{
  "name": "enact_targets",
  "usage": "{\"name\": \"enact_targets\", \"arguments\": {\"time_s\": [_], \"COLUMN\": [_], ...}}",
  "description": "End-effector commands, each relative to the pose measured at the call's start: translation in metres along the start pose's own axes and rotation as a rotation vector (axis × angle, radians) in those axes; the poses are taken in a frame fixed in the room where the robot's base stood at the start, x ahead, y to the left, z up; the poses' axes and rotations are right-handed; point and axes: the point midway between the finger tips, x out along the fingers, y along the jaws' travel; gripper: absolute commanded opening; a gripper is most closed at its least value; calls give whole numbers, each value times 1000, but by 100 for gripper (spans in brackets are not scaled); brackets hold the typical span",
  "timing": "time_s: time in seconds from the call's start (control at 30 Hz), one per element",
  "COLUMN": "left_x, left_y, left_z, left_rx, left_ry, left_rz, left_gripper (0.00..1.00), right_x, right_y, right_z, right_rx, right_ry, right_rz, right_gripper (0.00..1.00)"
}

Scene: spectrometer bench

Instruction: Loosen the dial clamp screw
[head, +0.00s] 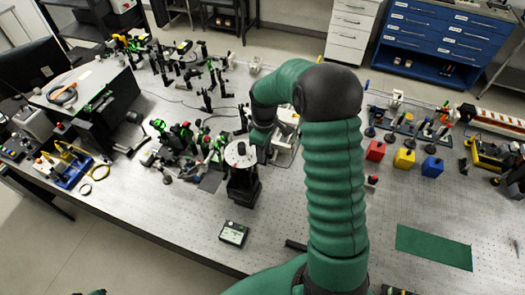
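A dark spectrometer-like stand with a round white dial (240,153) on top stands near the middle of the bench. The clamp screw is too small or hidden to make out. My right arm, in green sleeving, reaches up from the bottom and bends over to the left. My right gripper (263,152) points down at the dial's right side, close against it. I cannot tell whether it touches. Its fingers are small and dark, so their opening is unclear. My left gripper is not in view.
A small black box (233,234) lies in front of the stand. Optical mounts (180,140) crowd the left. Red, yellow (404,158) and blue blocks stand right, behind a green mat (434,247). The front of the metal bench (165,215) is mostly clear.

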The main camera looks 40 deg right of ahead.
Motion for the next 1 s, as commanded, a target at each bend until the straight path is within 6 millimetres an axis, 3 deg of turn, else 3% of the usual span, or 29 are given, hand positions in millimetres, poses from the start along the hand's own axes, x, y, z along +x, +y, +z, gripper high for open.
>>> {"name": "enact_targets", "arguments": {"time_s": [0.3,0.43,0.57,0.8,1.0], "left_x": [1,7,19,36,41], "left_y": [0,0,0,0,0], "left_z": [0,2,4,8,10], "left_rx": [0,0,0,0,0], "left_ry": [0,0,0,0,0], "left_rz": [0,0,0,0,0], "left_gripper": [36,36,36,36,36], "right_x": [2,-10,-40,-112,-154], "right_y": [-1,0,0,1,2], "right_z": [-1,-2,-2,0,-1], "right_rx": [-1,0,0,-1,0], "right_ry": [-3,0,3,3,1], "right_rz": [-5,-1,2,1,-3], "right_gripper": [37,37,37,37,37]}}
